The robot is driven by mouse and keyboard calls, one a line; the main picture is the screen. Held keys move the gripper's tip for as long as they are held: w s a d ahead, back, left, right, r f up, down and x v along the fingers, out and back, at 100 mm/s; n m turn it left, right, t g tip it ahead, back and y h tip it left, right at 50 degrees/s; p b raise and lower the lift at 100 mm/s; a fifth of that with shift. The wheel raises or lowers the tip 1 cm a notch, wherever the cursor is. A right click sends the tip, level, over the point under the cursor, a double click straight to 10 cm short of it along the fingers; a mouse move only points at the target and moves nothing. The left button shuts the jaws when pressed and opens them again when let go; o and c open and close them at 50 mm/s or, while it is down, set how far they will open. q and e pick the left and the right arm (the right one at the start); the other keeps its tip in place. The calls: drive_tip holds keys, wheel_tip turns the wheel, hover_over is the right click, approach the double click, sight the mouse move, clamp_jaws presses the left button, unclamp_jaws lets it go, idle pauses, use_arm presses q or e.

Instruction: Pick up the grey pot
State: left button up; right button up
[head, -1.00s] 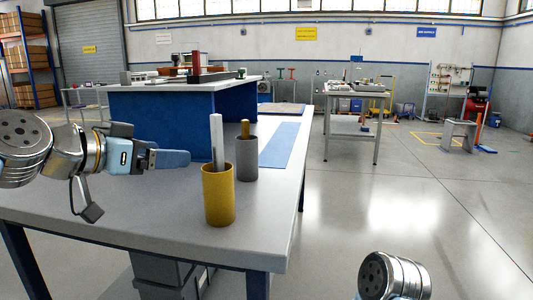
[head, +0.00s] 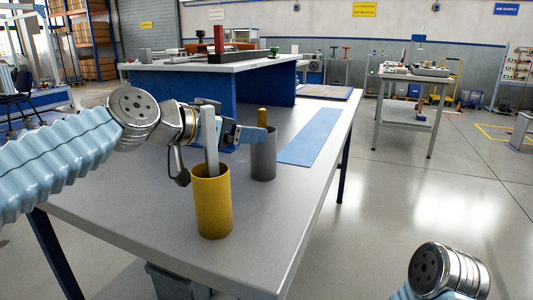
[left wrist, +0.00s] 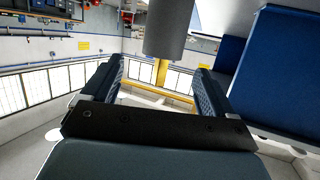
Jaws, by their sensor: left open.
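The grey pot (head: 263,162) stands upright on the grey table with a yellow rod (head: 262,118) rising from it. My left gripper (head: 252,133) is at the height of its rim, partly in front of it. In the left wrist view the picture is turned over: the grey pot (left wrist: 168,30) shows at the top middle, and its yellow rod (left wrist: 162,72) appears between the spread fingers of my open left gripper (left wrist: 162,82). Nothing is gripped. My right gripper is out of view; only a part of my right arm shows at the bottom right of the head view.
A yellow pot (head: 212,205) with a grey bar (head: 210,142) stands nearer, just below my left wrist. A blue mat (head: 310,138) lies right of the grey pot on the table (head: 130,210). A blue-sided bench (head: 180,85) stands behind. The table's front left is clear.

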sight(269, 136)
use_arm(q)
drive_tip(key=shift+a+f+p+x, duration=0.15)
drive_tip(key=shift+p+x, duration=0.15)
drive_tip(key=shift+x, duration=1.3)
drive_tip(key=shift+f+p+x, duration=0.2)
drive_tip(key=shift+p+x, duration=0.1)
drive_tip(key=shift+x, duration=1.25)
drive_tip(key=shift+a+f+p+x, duration=0.15)
drive_tip(key=shift+p+x, duration=0.15)
drive_tip(key=shift+x, duration=1.3)
drive_tip(key=shift+d+r, duration=0.1)
drive_tip(key=c, duration=1.1)
